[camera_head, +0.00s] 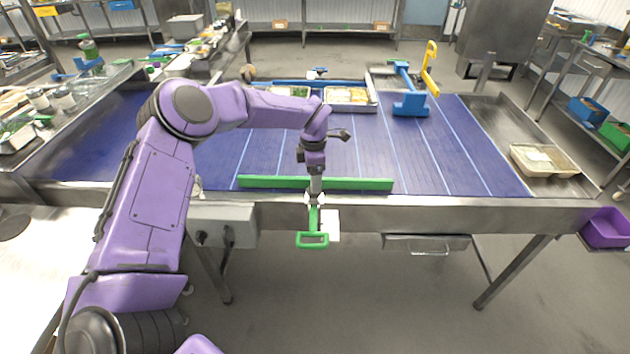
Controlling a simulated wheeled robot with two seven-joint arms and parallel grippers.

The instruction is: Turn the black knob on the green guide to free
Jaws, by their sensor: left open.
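The green guide (360,184) is a long bar lying across the near edge of the blue conveyor belt. Its green loop handle (312,240) hangs over the front of the table. My left gripper (315,199) points down at the middle of the guide, where the bar meets the handle's stem. It is open, with its fingertips close to the stem; I cannot tell whether they touch it. The black knob is not visible, and the gripper covers that part of the guide. My right gripper is not in view.
Food trays (350,97) and a blue stand (409,104) are at the belt's far side. A beige container (543,160) sits on the right steel surface. A grey control box (222,226) is on the front, left of the handle. The belt's right half is clear.

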